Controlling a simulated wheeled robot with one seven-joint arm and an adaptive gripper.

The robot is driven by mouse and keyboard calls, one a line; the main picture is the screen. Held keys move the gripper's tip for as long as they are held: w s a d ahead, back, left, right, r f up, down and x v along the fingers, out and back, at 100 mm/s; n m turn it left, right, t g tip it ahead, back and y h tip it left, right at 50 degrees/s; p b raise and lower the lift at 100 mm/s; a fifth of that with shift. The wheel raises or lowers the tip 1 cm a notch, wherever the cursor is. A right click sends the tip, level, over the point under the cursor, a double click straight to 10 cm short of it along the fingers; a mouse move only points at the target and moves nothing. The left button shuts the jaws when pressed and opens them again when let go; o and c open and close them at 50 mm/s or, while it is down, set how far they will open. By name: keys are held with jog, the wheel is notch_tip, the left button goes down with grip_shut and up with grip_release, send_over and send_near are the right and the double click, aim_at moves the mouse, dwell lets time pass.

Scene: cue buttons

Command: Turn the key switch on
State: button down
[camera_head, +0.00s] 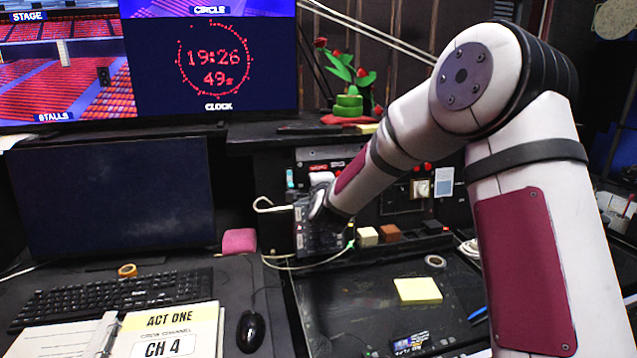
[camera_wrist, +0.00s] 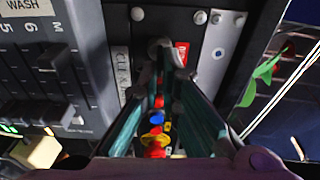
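My gripper (camera_wrist: 163,66) reaches in over a dark panel in the wrist view. Its two dark green fingers stand either side of a narrow gap, with the tips close to a small grey knob-like part (camera_wrist: 160,46), which may be the key switch. The fingertips partly cover it, so I cannot tell whether they touch or grip it. A red label (camera_wrist: 182,52) is just right of this part. In the head view my arm reaches to the console panel (camera_head: 318,240), and the wrist hides the switch and the fingertips.
Blue, yellow and red parts (camera_wrist: 155,128) show between the fingers. A fader panel (camera_wrist: 45,75) lies left. In the head view, a plant (camera_head: 348,80) stands above the panel, small blocks (camera_head: 389,233) sit right of my wrist, and a yellow note (camera_head: 417,290) lies on the desk.

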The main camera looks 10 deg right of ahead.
jog(key=shift+f+m, duration=0.1)
jog(key=shift+m, duration=0.2)
dwell(0.4)
jog(key=c, duration=1.8)
grip_release()
jog(key=v, duration=1.2)
jog(key=shift+d, duration=0.1)
